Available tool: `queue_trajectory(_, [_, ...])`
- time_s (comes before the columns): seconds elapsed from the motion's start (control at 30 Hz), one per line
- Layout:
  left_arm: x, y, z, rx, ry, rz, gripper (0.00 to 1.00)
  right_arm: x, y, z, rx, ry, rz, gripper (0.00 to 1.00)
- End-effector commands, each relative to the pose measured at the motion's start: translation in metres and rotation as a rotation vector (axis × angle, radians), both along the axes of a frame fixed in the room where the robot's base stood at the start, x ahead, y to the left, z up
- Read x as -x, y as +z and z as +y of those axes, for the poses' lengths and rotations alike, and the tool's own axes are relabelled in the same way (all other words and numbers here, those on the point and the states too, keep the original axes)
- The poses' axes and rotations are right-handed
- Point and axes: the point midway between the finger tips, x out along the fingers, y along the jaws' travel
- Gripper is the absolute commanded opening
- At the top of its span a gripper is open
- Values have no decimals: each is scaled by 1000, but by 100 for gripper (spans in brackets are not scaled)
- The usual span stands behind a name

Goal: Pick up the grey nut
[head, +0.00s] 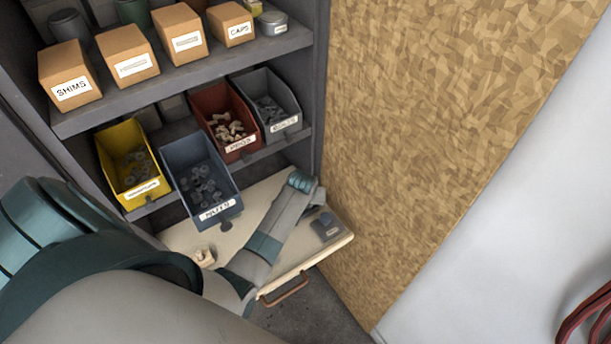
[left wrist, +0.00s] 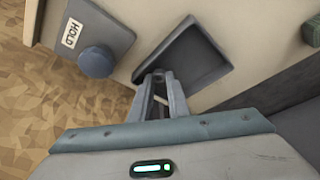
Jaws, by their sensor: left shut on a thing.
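My right gripper is in neither view.
A grey plate marked HOLD (left wrist: 112,22) with a round blue knob (left wrist: 96,62) lies on the pale board (head: 180,238). A yellow bin (head: 108,165), a red bin (head: 200,98) and a grey bin (head: 247,82) stand nearby. A chipboard wall (head: 430,130) closes the right side.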

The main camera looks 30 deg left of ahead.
Motion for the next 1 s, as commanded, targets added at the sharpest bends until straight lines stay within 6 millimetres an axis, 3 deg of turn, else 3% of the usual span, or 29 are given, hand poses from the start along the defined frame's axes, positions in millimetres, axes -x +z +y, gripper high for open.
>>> queue_trajectory(0.37, [-1,35,0,-1,0,-6,0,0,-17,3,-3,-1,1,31])
queue_trajectory(0.7, [9,75,-69,3,-2,-5,0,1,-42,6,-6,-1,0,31])
queue_trajectory(1.0, [15,101,-108,2,0,-3,0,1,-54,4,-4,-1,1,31])
